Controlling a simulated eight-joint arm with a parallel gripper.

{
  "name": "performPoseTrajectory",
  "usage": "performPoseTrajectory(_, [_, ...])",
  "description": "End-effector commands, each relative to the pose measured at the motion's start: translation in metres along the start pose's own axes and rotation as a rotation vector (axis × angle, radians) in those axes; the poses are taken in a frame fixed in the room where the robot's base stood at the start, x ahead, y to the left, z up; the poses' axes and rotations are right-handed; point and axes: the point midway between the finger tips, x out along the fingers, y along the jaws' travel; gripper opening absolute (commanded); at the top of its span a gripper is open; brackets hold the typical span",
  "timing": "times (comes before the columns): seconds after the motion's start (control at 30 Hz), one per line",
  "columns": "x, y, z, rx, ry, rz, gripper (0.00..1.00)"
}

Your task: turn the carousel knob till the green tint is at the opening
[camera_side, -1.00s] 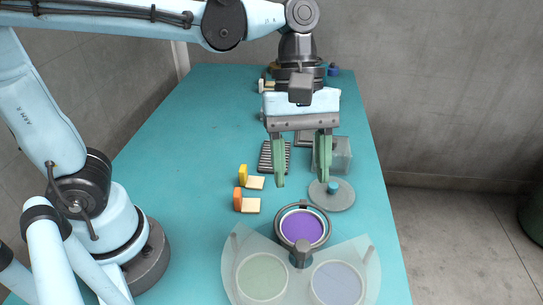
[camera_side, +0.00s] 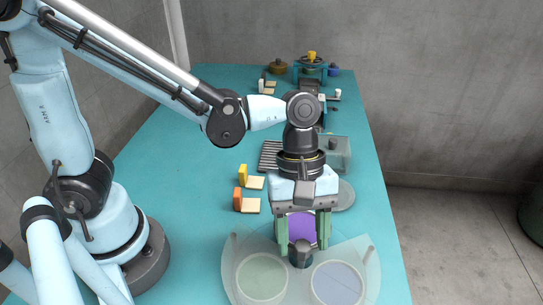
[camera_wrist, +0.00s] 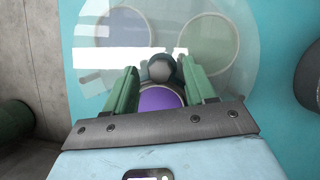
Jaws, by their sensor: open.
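The carousel (camera_side: 302,282) is a clear disc at the near end of the table, with round tints set in it. The green tint (camera_side: 262,277) is at the front left and a grey-blue tint (camera_side: 337,284) at the front right. The purple tint (camera_side: 301,226) is at the back, under my gripper, where the ring-shaped opening was visible earlier. The dark knob (camera_side: 301,256) stands at the carousel's centre. My gripper (camera_side: 303,250) is open, its green fingers either side of the knob. In the wrist view the knob (camera_wrist: 161,69) shows between the fingertips; contact cannot be told.
An orange block (camera_side: 238,199) and a yellow block (camera_side: 243,172) with pale pads stand left of my gripper. A grey disc (camera_side: 345,195), a ribbed dark plate (camera_side: 269,155) and a clear box (camera_side: 338,153) lie behind. The table's left side is clear.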

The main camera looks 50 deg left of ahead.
Motion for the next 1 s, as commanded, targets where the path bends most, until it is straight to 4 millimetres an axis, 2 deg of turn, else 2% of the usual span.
performPoseTrajectory(0.37, [0.0047,-0.0001,0.0001,0.001,0.000,0.000,0.55])
performPoseTrajectory(0.47, [0.0046,-0.0001,0.0001,0.001,0.000,0.000,0.43])
performPoseTrajectory(0.73, [0.0044,-0.0002,0.0000,0.001,0.000,0.000,0.01])
performPoseTrajectory(1.0, [0.0044,0.0002,0.0000,0.024,0.000,-0.010,0.00])
